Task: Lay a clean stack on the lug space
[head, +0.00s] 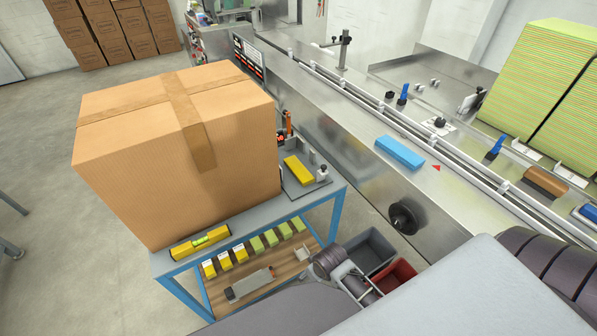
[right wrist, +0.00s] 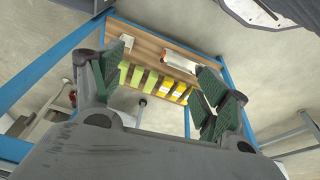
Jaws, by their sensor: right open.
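A long infeed conveyor (head: 340,95) with a narrow track and small white lugs runs diagonally across the head view. A blue block (head: 400,152) lies on its near steel ledge, beside a small red triangle mark (head: 436,168). Two large green-and-yellow striped stacks (head: 540,75) stand on the far side at the right. I cannot tell which stack is clean. My right gripper (right wrist: 165,84) is open and empty in the right wrist view, with green pads apart. The table's lower shelf shows beyond it. My left gripper is not in view.
A large cardboard box (head: 180,150) fills much of a blue-framed table (head: 333,215). A yellow block (head: 298,170) and a spirit level (head: 200,243) lie beside it. Several green and yellow packs (head: 240,255) sit on the lower shelf. Grey (head: 372,252) and red (head: 397,276) bins stand below the conveyor.

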